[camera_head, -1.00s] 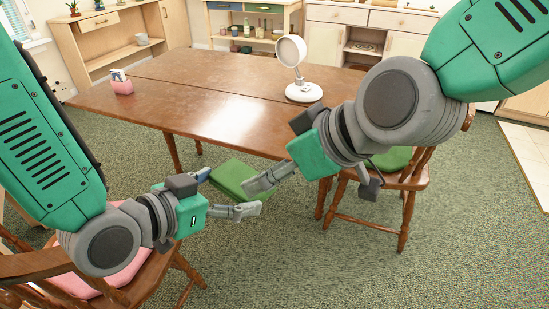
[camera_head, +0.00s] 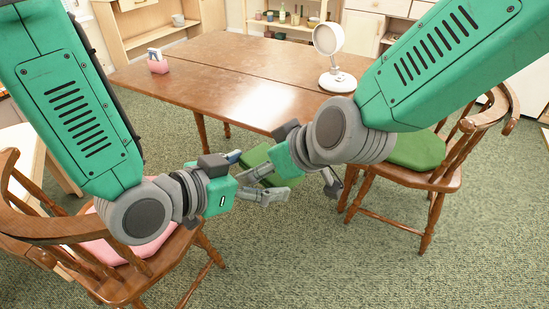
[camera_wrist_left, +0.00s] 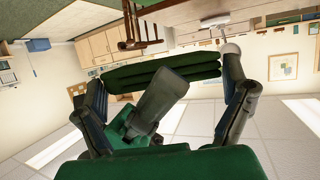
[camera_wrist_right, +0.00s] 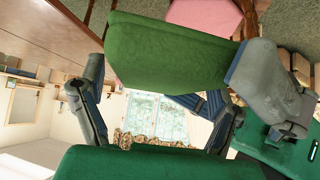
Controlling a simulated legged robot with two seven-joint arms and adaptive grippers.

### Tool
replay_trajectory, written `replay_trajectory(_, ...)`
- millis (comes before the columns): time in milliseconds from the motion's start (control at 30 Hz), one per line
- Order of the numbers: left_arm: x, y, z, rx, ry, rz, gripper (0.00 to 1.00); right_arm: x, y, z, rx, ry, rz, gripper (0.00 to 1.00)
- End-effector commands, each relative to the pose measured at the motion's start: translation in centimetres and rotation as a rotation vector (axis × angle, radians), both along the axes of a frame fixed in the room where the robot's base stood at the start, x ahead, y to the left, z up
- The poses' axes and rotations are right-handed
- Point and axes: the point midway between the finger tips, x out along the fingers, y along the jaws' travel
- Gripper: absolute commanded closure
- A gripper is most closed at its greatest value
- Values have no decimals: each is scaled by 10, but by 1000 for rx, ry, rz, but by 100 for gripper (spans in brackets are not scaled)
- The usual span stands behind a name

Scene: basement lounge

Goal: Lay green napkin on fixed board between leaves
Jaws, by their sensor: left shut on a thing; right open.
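A folded green napkin (camera_head: 257,156) hangs in the air in front of the near table edge, partly hidden by my grippers. My left gripper (camera_head: 262,177) is shut on the napkin. In the left wrist view the napkin (camera_wrist_left: 160,72) spans between the left fingers as a thick folded strip. My right gripper (camera_head: 288,181) is open, close beside the left one. In the right wrist view the napkin (camera_wrist_right: 165,52) lies broad in front of the right fingers. The brown wooden table (camera_head: 240,85) has a seam running across its top; its middle is bare.
A white lamp (camera_head: 336,80) stands at the table's right, and a pink holder (camera_head: 157,66) at its left. A chair with a green cushion (camera_head: 415,149) stands right; a chair with a pink cushion (camera_head: 130,248) is at front left, below my left arm.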

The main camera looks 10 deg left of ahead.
Motion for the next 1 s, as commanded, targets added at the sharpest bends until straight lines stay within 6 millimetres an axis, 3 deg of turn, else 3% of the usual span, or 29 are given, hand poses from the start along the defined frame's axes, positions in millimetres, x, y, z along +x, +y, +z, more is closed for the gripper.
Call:
replay_trajectory(233, 0, 0, 0, 0, 0, 0, 32, 1, 0, -1, 0, 0, 0, 16)
replay_trajectory(267, 0, 0, 0, 0, 0, 0, 32, 1, 0, -1, 0, 0, 0, 19)
replay_trajectory(400, 0, 0, 0, 0, 0, 0, 32, 1, 1, -1, 0, 0, 0, 68)
replay_trajectory(533, 0, 0, 0, 0, -1, 0, 32, 0, 1, -1, 0, 0, 1, 68)
replay_trajectory(567, 0, 0, 0, 0, -1, 0, 1, 0, 1, 0, 0, -1, 2, 68)
replay_trajectory(867, 0, 1, -2, 10, 2, -3, 0, 0, 1, 0, 0, -1, 1, 68)
replay_trajectory(1000, -6, 12, -23, 69, 52, 3, 0, 1, 0, 0, 1, -1, 0, 68)
